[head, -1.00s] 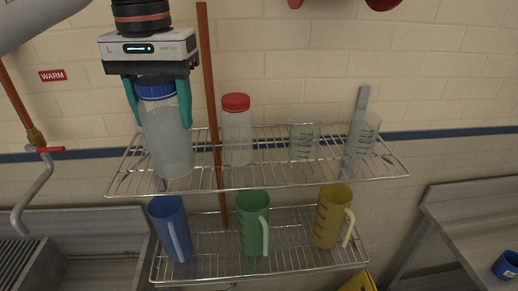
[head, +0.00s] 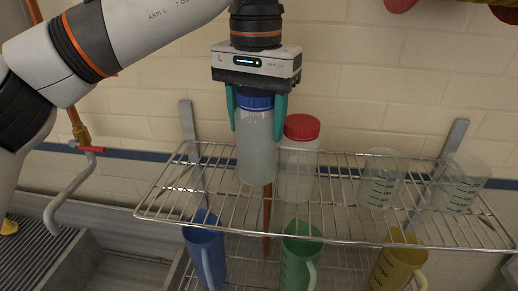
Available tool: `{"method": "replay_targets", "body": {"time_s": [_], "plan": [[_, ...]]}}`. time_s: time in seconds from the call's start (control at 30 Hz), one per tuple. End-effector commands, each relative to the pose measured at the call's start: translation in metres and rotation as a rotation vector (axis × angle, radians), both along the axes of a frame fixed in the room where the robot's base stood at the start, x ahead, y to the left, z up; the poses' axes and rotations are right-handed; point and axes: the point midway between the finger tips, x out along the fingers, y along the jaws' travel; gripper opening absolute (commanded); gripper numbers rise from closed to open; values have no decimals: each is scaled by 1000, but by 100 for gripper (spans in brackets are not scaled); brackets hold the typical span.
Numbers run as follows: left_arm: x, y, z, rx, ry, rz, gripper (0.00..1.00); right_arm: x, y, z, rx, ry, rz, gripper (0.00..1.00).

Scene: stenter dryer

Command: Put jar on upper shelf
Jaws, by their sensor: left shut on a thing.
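A translucent jar with a blue lid (head: 255,155) is upright at the left part of the wire upper shelf (head: 165,203). My left gripper (head: 257,112) points down from above, its teal fingers shut on the jar around the lid and neck. The jar's base appears at or just above the shelf wires; I cannot tell whether it touches. A similar jar with a red lid (head: 298,165) stands close to its right on the shelf. My right gripper is not in view.
Two clear measuring beakers (head: 381,180) (head: 458,187) stand farther right on the upper shelf. Blue (head: 204,250), green (head: 299,255) and yellow (head: 396,265) jugs stand below. The shelf's left end is bare. A pipe with a red lever (head: 90,149) is at left.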

Motion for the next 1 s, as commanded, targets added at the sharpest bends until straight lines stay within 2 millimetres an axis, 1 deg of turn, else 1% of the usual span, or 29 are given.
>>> {"method": "replay_targets", "body": {"time_s": [0.03,0.2,0.3,0.4,0.5,0.63,0.83,0.87,0.9,1.0], "plan": [[0,0,-5,0,1,0,19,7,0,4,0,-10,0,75],[0,0,-18,-1,0,1,19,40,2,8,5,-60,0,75],[0,1,-32,0,1,1,19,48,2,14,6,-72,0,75],[0,0,-46,0,1,-1,19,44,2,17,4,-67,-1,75],[0,0,-53,-2,-1,0,19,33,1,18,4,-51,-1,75],[0,0,-55,-2,-2,1,19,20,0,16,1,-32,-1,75],[0,0,-58,-2,-1,0,19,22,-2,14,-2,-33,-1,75],[0,0,-59,0,-1,0,59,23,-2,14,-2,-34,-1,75],[0,0,-58,0,-1,0,66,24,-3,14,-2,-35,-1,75],[0,0,-58,0,-1,0,79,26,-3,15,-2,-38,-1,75]]}}
